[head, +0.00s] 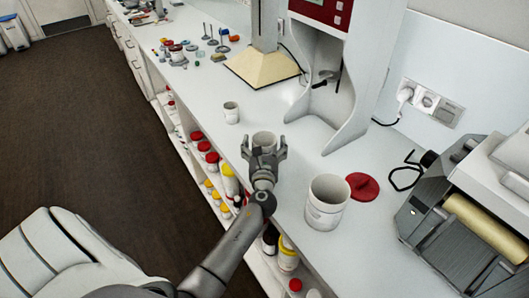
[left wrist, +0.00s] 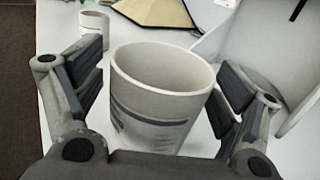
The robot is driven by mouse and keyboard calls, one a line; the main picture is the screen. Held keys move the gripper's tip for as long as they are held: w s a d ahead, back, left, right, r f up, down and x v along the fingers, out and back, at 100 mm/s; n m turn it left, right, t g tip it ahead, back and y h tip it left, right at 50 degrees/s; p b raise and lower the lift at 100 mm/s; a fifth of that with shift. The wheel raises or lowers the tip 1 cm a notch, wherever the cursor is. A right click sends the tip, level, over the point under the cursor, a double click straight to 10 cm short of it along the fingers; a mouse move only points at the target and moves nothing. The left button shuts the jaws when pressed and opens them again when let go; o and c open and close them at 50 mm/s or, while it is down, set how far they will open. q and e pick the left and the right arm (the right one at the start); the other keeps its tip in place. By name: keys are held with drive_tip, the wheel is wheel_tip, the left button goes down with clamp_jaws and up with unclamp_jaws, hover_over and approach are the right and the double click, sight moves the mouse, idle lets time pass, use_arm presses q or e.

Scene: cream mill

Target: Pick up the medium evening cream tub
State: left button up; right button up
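The medium tub (head: 264,138) is a white, open, empty-looking cup upright on the white counter, between a smaller and a larger tub. In the left wrist view the same tub (left wrist: 160,105) shows a dark line and print on its side. My left gripper (head: 265,148) is open around it, one finger on each side. In the left wrist view there is a gap between the tub and the left finger; the right finger is close to it, and I cannot tell if it touches. My right gripper is not in view.
The small tub (head: 231,113) stands farther back, the large tub (head: 326,203) nearer with a red lid (head: 363,186) beside it. A tall white machine (head: 350,90) stands behind, and a grey roller machine (head: 465,215) at right. Jars fill the shelves (head: 205,150) below the counter edge.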

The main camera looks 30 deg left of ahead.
use_arm(q)
drive_tip(key=c, duration=0.7)
drive_tip(key=shift+c, duration=0.2)
drive_tip(key=shift+r, duration=0.15)
